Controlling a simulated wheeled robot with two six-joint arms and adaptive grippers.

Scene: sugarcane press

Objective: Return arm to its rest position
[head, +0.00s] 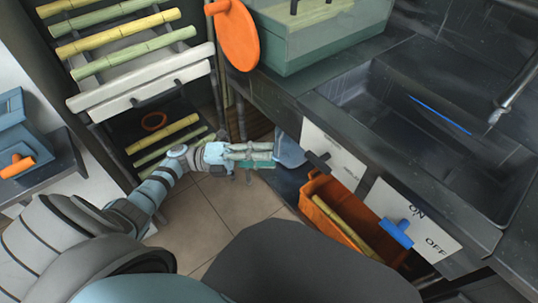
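My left arm comes in from the left and reaches over the tiled floor. Its gripper (272,154) is in front of the counter, just left of a pale blue, see-through container (290,151). The fingers lie close side by side, with a teal piece below them. I cannot tell whether they are open, or whether they touch the container. My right gripper is not in view.
A rack holds yellow and green cane (118,35) at upper left. An orange bin (312,200) with cane stands below an ON/OFF panel with a blue switch (397,232). A dark sink (430,110) is at right. Tiled floor (215,215) is open below my arm.

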